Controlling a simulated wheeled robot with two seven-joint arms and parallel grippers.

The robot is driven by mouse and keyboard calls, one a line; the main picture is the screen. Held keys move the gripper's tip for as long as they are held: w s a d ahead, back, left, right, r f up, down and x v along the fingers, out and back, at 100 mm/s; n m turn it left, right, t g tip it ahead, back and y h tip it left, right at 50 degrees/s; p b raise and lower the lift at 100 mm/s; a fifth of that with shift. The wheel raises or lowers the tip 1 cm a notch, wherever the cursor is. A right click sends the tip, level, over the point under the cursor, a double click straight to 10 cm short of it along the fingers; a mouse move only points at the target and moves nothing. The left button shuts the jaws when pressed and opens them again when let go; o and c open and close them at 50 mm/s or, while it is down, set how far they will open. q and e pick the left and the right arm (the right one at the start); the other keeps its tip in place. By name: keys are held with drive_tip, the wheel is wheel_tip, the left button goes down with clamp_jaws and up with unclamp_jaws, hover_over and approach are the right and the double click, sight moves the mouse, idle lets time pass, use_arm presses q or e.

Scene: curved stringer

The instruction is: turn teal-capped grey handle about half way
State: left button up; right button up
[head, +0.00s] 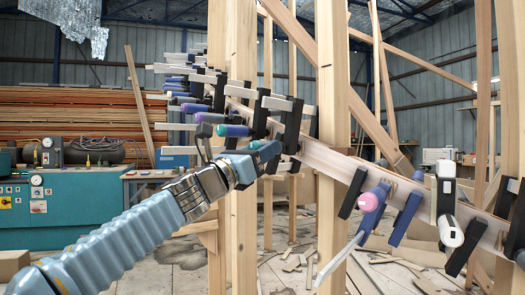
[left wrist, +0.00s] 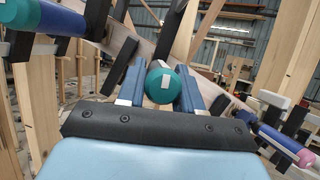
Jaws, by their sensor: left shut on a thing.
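The teal cap (left wrist: 160,94) of the handle shows as a round end with a pale rectangular mark, in the middle of the left wrist view. My left gripper (left wrist: 161,78) is shut on this handle, with one blue finger on each side of it. In the head view my left gripper (head: 268,152) reaches the curved wooden stringer near the middle. A bit of teal (head: 256,144) shows there at the fingers. My right gripper is not in view.
Several black clamps line the stringer (head: 330,163). A purple handle with a teal cap (head: 233,130) lies just left of my gripper. A pink-capped purple handle (head: 369,201) and a white-capped one (head: 451,232) are to the right. Upright timber posts (head: 333,90) stand close by.

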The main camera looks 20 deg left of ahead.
use_arm(q)
drive_tip(key=shift+n, duration=0.4)
drive_tip(key=n+y, duration=0.1)
drive_tip(key=n, duration=0.1)
drive_tip(key=n+t+y, duration=0.1)
drive_tip(key=n+y, duration=0.1)
drive_tip(key=n, duration=0.1)
drive_tip(key=shift+d, duration=0.1)
drive_tip(key=n+y, duration=0.1)
drive_tip(key=n, duration=0.1)
drive_tip(key=shift+s+d+r+n, duration=0.1)
drive_tip(key=shift+n, duration=0.3)
drive_tip(key=shift+n+y, duration=0.5)
drive_tip(key=shift+n, duration=0.2)
drive_tip(key=shift+n+y, duration=0.6)
drive_tip(key=shift+n, duration=0.6)
drive_tip(key=n+y+p, duration=0.1)
drive_tip(key=n, duration=0.1)
drive_tip(key=n+g+y+p, duration=0.1)
drive_tip(key=n, duration=0.2)
drive_tip(key=shift+r, duration=0.15)
drive_tip(key=shift+n+g+y+p, duration=0.4)
drive_tip(key=shift+n+g+p, duration=0.55)
drive_tip(key=shift+n, duration=1.45)
